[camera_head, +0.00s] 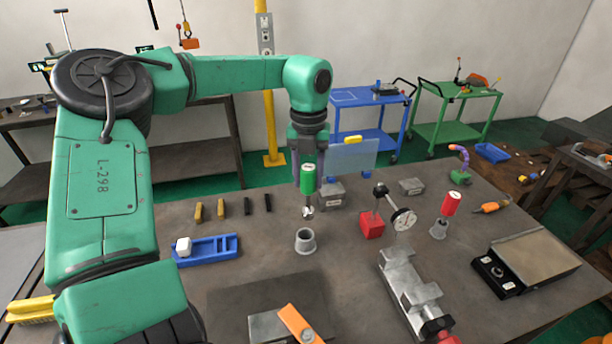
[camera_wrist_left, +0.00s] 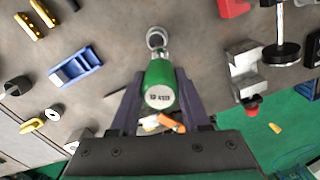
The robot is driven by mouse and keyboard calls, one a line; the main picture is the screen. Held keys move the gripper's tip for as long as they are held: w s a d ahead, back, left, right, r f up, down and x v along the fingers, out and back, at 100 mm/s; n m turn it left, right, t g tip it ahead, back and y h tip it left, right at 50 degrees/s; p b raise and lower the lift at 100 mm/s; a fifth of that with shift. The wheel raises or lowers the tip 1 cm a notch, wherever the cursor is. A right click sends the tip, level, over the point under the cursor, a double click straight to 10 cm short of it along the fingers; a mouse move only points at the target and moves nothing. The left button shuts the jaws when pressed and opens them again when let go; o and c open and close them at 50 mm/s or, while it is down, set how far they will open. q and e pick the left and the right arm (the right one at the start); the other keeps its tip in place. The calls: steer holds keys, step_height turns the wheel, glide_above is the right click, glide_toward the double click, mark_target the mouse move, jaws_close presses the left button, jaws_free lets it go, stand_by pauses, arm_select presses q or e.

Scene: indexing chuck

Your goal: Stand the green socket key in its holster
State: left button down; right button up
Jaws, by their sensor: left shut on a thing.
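The green socket key (camera_head: 308,180) hangs upright in my left gripper (camera_head: 307,166), its metal socket end pointing down. A grey round holster (camera_head: 305,243) stands empty on the table just below the key, with a gap between them. In the left wrist view the green handle (camera_wrist_left: 160,85) sits between the two fingers of my left gripper (camera_wrist_left: 157,88), and the metal end (camera_wrist_left: 156,40) overlaps the holster, so the exact alignment is hard to tell. A red key (camera_head: 451,203) stands in another grey holster (camera_head: 438,231) to the right. My right gripper is not in view.
A blue tray (camera_head: 218,252) with a white block lies left of the holster. A red-based dial gauge (camera_head: 372,225) and a grey vise (camera_head: 408,285) stand to the right. A orange-handled part (camera_head: 298,322) lies in front.

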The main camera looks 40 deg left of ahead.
mark_target(304, 192)
arm_select(q)
steer(key=f, duration=0.1)
steer(key=a+f+b, duration=0.1)
steer(key=f+b, duration=0.1)
steer(key=shift+a+f, duration=0.1)
steer(key=shift+a, duration=0.15)
steer(key=shift+d+f+b, duration=0.2)
steer(key=shift+f+b, duration=0.6)
steer(key=shift+f, duration=0.1)
steer(key=shift+d+f+b, duration=0.1)
steer(key=shift+f+b, duration=0.35)
steer(key=shift+f, duration=0.2)
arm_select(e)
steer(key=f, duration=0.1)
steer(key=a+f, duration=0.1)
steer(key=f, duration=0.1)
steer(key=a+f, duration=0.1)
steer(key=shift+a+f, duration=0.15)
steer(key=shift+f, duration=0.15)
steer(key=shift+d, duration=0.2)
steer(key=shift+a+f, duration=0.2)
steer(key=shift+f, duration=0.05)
